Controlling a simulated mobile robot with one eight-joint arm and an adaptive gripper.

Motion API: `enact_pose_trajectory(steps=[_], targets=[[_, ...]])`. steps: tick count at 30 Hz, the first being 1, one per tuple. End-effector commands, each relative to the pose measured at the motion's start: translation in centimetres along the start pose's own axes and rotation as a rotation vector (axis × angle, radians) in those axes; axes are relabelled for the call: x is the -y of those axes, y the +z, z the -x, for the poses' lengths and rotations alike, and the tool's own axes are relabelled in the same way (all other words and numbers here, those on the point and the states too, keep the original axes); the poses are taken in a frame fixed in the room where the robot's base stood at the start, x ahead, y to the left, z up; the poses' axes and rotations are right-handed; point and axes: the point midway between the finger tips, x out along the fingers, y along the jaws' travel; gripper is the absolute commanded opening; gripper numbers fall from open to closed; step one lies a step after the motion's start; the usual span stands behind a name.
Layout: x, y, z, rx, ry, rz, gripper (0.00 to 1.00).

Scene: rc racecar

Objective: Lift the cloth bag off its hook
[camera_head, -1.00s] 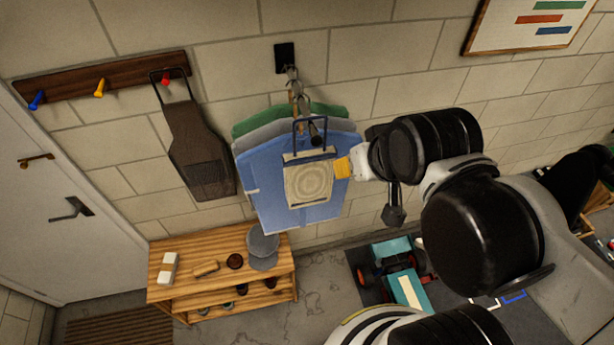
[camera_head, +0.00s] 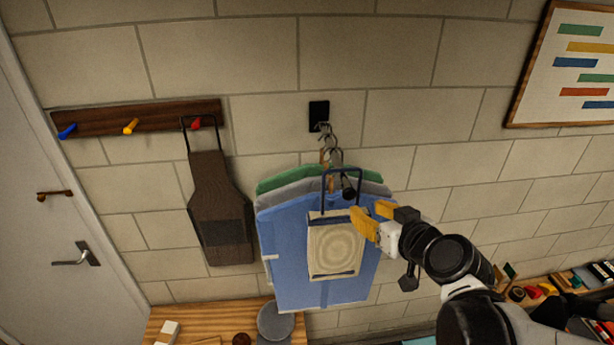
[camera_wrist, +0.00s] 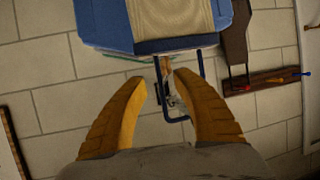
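The beige cloth bag (camera_head: 336,247) with a dark blue strap handle (camera_head: 324,184) hangs in front of a blue garment (camera_head: 291,250). A dark hook or peg end (camera_head: 348,188) shows inside the handle loop. My gripper (camera_head: 369,210) is open, with its yellow fingers just right of the bag's upper edge. In the wrist view, which looks upside down, the bag (camera_wrist: 170,16) is at the top. Its handle (camera_wrist: 176,121) shows in the gap between my spread fingers (camera_wrist: 162,80); I cannot tell whether it lies between them in depth.
Green, grey and blue garments hang from a black wall plate (camera_head: 318,116). A brown apron (camera_head: 221,205) hangs on a peg rail (camera_head: 95,118) at left. A wooden bench (camera_head: 190,315) stands below. A framed board (camera_head: 570,65) is at right.

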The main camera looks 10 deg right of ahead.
Motion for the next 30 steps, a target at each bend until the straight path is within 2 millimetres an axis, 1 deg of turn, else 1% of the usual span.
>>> enact_pose_trajectory(steps=[1,8,13,18,21,27,28,29,30], targets=[[0.1,0.1,-0.5,0.0,-0.002,0.0,0.34],[-0.1,-0.2,-1.8,0.001,-0.002,0.0,0.34],[-0.3,-0.9,-4.1,0.001,-0.002,0.001,0.34],[-0.3,-0.8,-5.8,0.001,-0.002,0.001,0.34],[-0.3,-0.8,-6.2,0.001,-0.002,0.0,0.34],[-0.3,-0.8,-6.2,0.001,-0.001,-0.001,0.34],[-0.3,-0.8,-6.2,0.001,-0.001,0.0,0.3],[-0.3,-0.8,-6.2,0.001,-0.001,0.0,0.21],[-0.3,-0.8,-6.2,0.001,-0.001,0.0,0.09]])
